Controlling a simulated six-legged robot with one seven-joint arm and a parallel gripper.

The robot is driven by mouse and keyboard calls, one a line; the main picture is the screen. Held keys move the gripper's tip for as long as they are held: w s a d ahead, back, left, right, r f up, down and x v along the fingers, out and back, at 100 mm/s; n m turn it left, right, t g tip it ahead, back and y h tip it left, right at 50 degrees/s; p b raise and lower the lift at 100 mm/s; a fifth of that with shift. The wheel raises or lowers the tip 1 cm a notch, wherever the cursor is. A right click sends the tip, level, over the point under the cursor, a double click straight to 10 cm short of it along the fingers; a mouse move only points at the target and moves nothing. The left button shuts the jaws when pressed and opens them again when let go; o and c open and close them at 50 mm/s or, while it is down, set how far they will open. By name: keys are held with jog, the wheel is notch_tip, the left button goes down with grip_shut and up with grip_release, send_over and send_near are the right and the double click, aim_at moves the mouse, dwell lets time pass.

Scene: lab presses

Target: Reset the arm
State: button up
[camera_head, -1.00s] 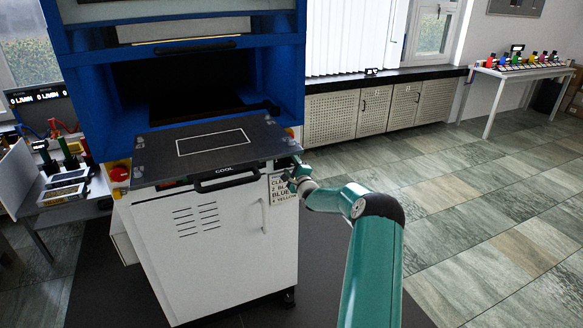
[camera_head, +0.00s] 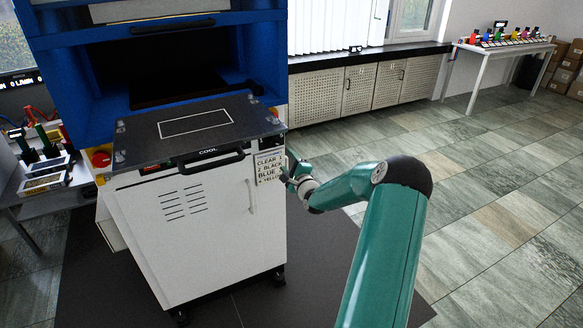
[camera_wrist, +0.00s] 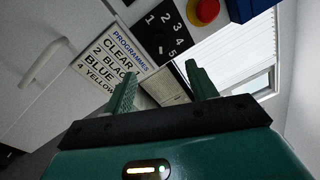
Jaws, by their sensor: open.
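My gripper (camera_head: 287,176) is at the end of my green arm, close to the right front edge of the white and blue press (camera_head: 200,235). In the wrist view my gripper (camera_wrist: 163,90) has its two green fingers apart with nothing between them. Beyond the fingers are a PROGRAMMES label (camera_wrist: 105,62), a black numbered dial plate (camera_wrist: 162,30) and a red button (camera_wrist: 206,10). In the head view the label (camera_head: 268,168) shows just left of the gripper. I cannot tell whether a fingertip touches the press.
The press has a dark plate (camera_head: 150,143) and a black COOL handle (camera_head: 211,162) at its front. A side table (camera_head: 42,192) with coloured items stands at left. A white table (camera_head: 480,50) with several coloured items stands at the back right. The tiled floor (camera_head: 470,190) at right is clear.

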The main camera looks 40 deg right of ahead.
jog(key=shift+v, duration=1.05)
jog(key=shift+s, duration=0.1)
